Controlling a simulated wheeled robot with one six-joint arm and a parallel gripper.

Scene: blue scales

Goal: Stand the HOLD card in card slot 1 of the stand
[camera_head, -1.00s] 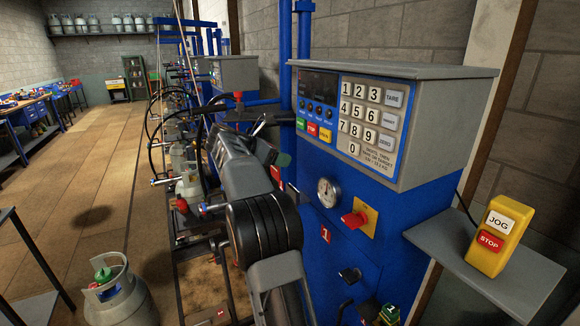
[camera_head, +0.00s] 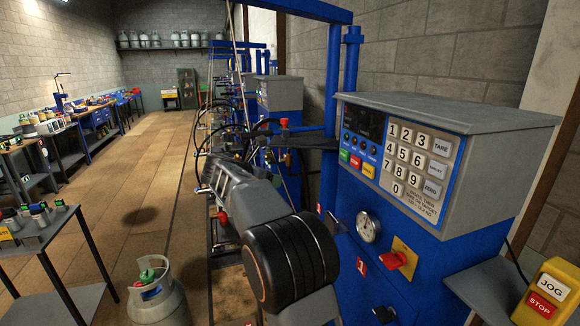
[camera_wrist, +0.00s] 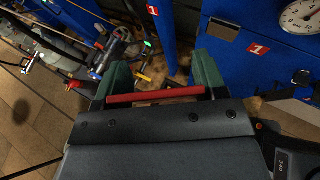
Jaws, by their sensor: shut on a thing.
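My gripper (camera_wrist: 162,78) has green fingers and is shut on a thin red card (camera_wrist: 155,98), seen nearly edge-on between them in the wrist view. No lettering on it can be read, so I cannot confirm that it is the HOLD card. In the head view my own arm hides the gripper and the card.
The blue scale (camera_head: 375,255) with its keypad stands close on the right, its dial (camera_wrist: 302,17) also in the wrist view. A yellow JOG/STOP box (camera_head: 548,292) is at lower right. A gas cylinder (camera_head: 156,300) and a dark table (camera_head: 45,238) stand left. The floor aisle is clear.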

